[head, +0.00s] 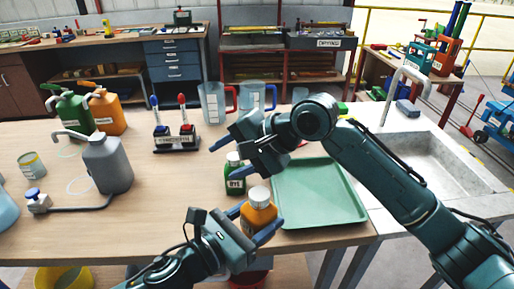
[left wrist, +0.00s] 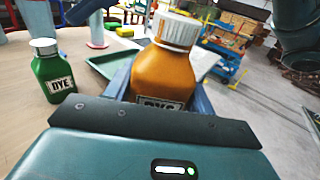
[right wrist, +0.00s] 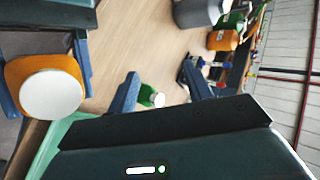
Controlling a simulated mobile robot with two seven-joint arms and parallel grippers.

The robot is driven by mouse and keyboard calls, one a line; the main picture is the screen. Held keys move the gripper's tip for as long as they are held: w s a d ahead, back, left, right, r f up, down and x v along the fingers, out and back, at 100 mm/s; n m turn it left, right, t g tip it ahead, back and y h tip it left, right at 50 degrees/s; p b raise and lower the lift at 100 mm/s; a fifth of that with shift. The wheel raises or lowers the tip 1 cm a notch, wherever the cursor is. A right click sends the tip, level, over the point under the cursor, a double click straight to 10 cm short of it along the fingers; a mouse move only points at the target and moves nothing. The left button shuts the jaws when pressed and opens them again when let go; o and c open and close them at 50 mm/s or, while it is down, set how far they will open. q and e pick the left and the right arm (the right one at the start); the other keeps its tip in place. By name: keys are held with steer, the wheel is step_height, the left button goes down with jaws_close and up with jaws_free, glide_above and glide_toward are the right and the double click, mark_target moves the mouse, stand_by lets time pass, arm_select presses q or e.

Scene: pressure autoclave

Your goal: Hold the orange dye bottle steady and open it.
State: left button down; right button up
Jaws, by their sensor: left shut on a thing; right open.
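The orange dye bottle (head: 258,212) has a white cap on and stands about upright by the front of the table. My left gripper (head: 262,226) is shut on its body, fingers on either side. In the left wrist view the orange bottle (left wrist: 165,68) shows its label and ribbed white cap (left wrist: 176,30). In the right wrist view its white cap (right wrist: 51,95) is at the left, outside my right gripper's jaws. My right gripper (head: 229,158) is open and empty, above and behind the orange bottle, close to the green dye bottle (head: 235,182).
A green tray (head: 320,205) lies right of the bottles, with a sink (head: 435,160) beyond. A rack with blue and red tops (head: 175,140), clear jugs (head: 213,103) and a grey wash bottle (head: 108,165) stand on the table.

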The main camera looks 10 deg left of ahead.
mark_target(257, 193)
steer(key=s+d+r+m+h, duration=0.2)
steer(key=h, duration=0.1)
steer(key=s+d+r+m+g+h, duration=0.1)
steer(key=s+d+r+m+h, duration=0.1)
steer(key=h, duration=0.1)
steer(key=s+d+r+m+g+h, duration=0.1)
steer(key=s+r+m+h, duration=0.1)
steer(key=r+m+h, duration=0.1)
steer(key=shift+d+h, duration=0.4)
steer(key=shift+f, duration=3.9)
steer(key=shift+c, duration=0.4)
